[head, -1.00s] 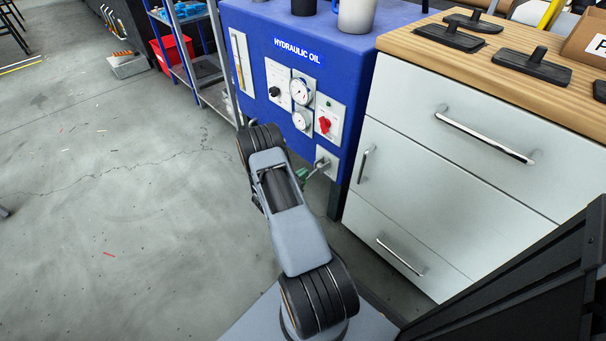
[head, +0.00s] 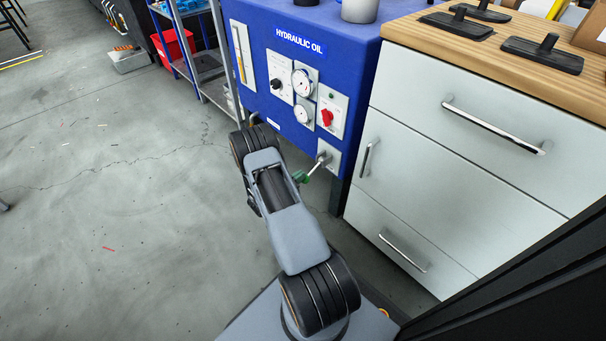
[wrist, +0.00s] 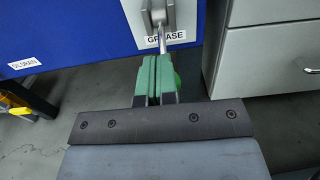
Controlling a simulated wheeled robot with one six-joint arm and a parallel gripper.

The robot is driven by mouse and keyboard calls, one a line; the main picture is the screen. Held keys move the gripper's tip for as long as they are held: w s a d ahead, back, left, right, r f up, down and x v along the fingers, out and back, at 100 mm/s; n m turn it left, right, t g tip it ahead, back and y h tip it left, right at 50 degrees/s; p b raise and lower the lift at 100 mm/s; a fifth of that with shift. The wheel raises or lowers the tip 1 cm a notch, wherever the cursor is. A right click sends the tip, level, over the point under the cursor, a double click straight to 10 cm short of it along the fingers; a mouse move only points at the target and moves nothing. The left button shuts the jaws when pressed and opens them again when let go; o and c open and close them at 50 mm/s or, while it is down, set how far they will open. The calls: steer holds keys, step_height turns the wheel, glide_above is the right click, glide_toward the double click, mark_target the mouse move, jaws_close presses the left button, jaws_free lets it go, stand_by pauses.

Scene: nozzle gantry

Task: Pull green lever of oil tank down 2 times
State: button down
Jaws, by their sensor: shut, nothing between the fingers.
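The blue oil tank (head: 262,90), labelled HYDRAULIC OIL, stands at the top middle of the head view.
A grey drawer cabinet (head: 450,150) with a wooden top stands close on the right. Open floor (head: 110,220) lies to the left.

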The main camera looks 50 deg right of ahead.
steer(key=a, duration=0.7)
steer(key=shift+w+a, duration=0.25)
steer(key=shift+a, duration=0.1)
stand_by(0.5)
steer(key=s+a+r+m+g+y+p, duration=0.1)
steer(key=a+r+m+y+p, duration=0.3)
steer(key=r, duration=0.6)
steer(key=s+r+m+g+y+p, duration=0.1)
steer(key=s+r+m+g+p, duration=0.1)
steer(key=r+p, duration=0.7)
steer(key=s+a+r+m+g+y+p, duration=0.1)
steer(key=a+r+m+y+p, duration=0.2)
steer(key=r, duration=0.9)
steer(key=s+a+r+m+t+y+p, duration=0.2)
steer(key=a+r+p, duration=0.3)
steer(key=r, duration=0.5)
steer(key=s+a+r+m+t+y+p, duration=0.3)
steer(key=a+r+p, duration=0.3)
steer(key=r, duration=0.5)
steer(key=s+a+r+m+t+y+p, duration=0.2)
steer(key=a+r+y+p, duration=0.3)
steer(key=r+p, duration=0.3)
step_height(320, 180, up, 3)
steer(key=shift+s+a+f+m+t, duration=0.1)
steer(key=shift+s+a+m+t, duration=0.1)
steer(key=shift+a+m+t, duration=0.55)
steer(key=shift+d, duration=0.35)
